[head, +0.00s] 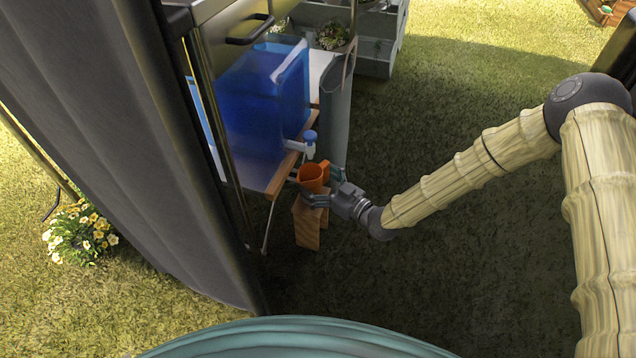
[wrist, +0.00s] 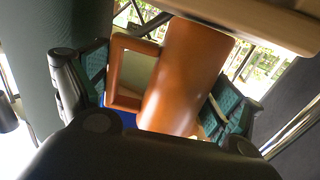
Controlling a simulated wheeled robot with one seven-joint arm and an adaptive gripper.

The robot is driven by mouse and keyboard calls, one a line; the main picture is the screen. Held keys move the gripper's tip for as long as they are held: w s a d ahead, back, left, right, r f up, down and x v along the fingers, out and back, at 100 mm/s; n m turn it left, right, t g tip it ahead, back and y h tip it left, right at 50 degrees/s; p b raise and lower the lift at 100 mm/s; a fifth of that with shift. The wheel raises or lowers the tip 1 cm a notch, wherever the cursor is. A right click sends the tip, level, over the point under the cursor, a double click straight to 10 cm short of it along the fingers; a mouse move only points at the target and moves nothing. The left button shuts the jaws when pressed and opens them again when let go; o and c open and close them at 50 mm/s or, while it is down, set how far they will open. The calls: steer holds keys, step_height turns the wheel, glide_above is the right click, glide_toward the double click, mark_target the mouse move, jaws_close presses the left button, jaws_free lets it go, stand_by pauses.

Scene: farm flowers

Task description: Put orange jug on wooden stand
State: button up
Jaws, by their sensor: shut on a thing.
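The orange jug (head: 312,176) is upright at the table's front edge, just below the white spout of the blue water tank. My gripper (head: 326,187) comes from the right and is shut on the jug. In the wrist view the jug (wrist: 187,78) and its square handle (wrist: 117,75) sit between my two teal-padded fingers (wrist: 165,85). The wooden stand (head: 307,228) is on the ground, below the jug and gripper. The gripper hides part of its top, and I cannot tell whether the jug touches it.
The blue water tank (head: 262,100) with its tap (head: 306,144) stands on the wood-edged table (head: 284,170). A tall grey container (head: 338,105) stands behind the jug. A dark curtain (head: 120,120) is at the left. The grass (head: 430,110) to the right is open.

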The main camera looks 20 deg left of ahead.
steer(key=shift+f, duration=0.1)
steer(key=o, duration=0.8)
steer(key=shift+d+r, duration=0.1)
steer(key=shift+r, duration=0.1)
steer(key=p+v, duration=0.4)
steer(key=v, duration=0.8)
steer(key=shift+f+p, duration=0.1)
steer(key=shift+p, duration=0.2)
